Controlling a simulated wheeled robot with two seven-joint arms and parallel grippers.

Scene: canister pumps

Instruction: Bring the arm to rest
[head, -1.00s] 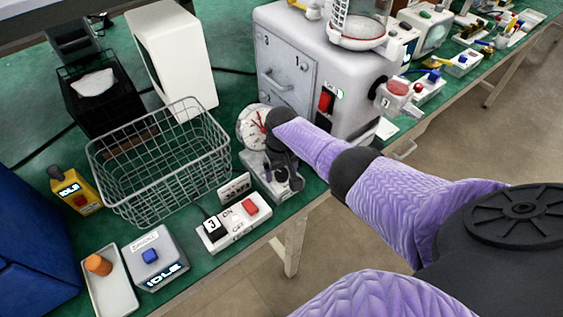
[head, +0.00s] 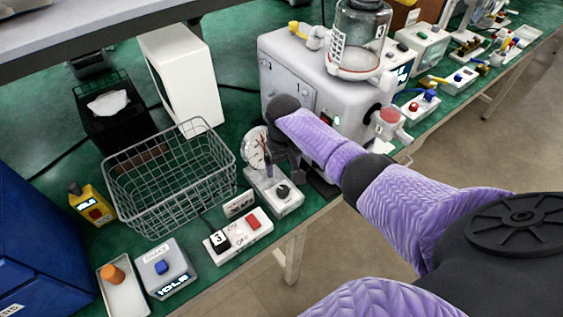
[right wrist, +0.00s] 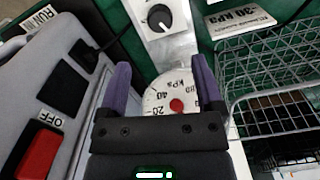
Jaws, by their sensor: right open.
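My right arm in its purple sleeve reaches in from the right in the head view. Its gripper (head: 270,158) hangs by the dial gauge (head: 254,148), partly hidden by its own wrist. In the right wrist view the two purple fingers of the gripper (right wrist: 162,72) are apart with nothing held between them. The gauge face (right wrist: 172,98) shows beyond and between them; I cannot tell the exact gap. The black knob (head: 283,190) on the gauge's white base stands clear; it also shows in the right wrist view (right wrist: 160,17). My left gripper is out of view.
A grey pump unit (head: 292,58) with a glass jar stands close behind the gripper. A wire basket (head: 170,195) is at the left. A switch box (head: 240,236) marked 3 lies near the table's front edge. Open floor lies to the right.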

